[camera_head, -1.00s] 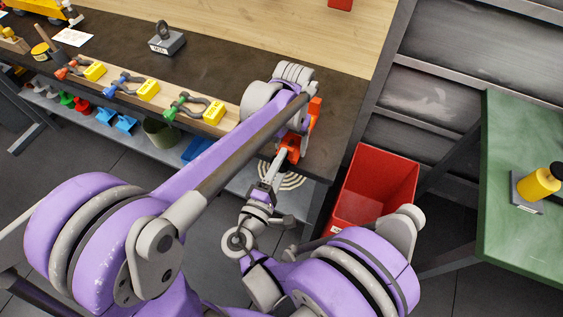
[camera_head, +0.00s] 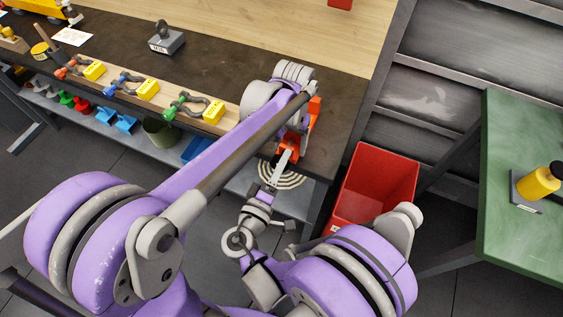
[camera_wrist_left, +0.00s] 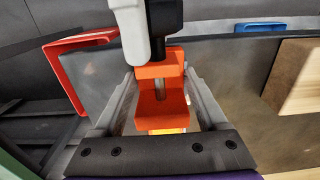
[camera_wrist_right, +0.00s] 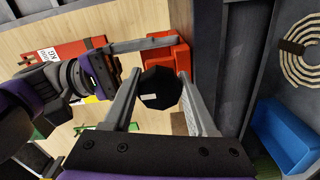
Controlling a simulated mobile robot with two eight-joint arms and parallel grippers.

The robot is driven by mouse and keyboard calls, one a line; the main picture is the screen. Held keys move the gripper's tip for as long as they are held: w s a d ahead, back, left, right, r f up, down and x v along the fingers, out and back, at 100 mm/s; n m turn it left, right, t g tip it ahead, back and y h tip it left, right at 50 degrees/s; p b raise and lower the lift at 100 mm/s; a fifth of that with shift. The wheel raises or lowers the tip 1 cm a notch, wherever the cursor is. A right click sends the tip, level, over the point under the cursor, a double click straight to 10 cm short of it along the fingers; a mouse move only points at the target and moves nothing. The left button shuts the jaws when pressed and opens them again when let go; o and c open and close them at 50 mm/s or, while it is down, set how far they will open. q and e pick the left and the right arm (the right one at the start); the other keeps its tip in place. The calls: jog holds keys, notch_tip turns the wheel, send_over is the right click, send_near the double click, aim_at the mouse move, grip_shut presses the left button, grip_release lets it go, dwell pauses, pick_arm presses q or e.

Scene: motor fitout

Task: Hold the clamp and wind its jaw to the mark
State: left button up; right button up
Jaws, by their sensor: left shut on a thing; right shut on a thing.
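The orange clamp (camera_wrist_left: 160,108) sits between the fingers of my left gripper (camera_wrist_left: 162,100), which is shut on its body. A short length of metal screw shows in the gap between its jaws in the left wrist view. In the head view the clamp (camera_head: 315,106) is partly hidden by my left arm at the bench's right end. My right gripper (camera_wrist_right: 160,92) is shut on the clamp's black many-sided knob (camera_wrist_right: 160,88), which bears a small pale label. In the head view my right gripper (camera_head: 284,162) reaches up from below. I cannot make out the mark.
The dark bench top (camera_head: 225,72) holds a row of shackles and yellow blocks, and a grey weight (camera_head: 166,40). A red bin (camera_head: 374,185) stands right of the bench. A blue bin (camera_wrist_right: 285,135) and a coiled rope (camera_wrist_right: 300,55) are below. A green table (camera_head: 520,235) is at right.

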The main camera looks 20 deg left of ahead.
jog(key=o, duration=1.4)
jog(key=shift+c, duration=0.2)
jog(key=s, duration=0.7)
jog(key=shift+s+a, duration=0.2)
jog(key=shift+s, duration=0.1)
pick_arm(q)
jog(key=o, duration=1.5)
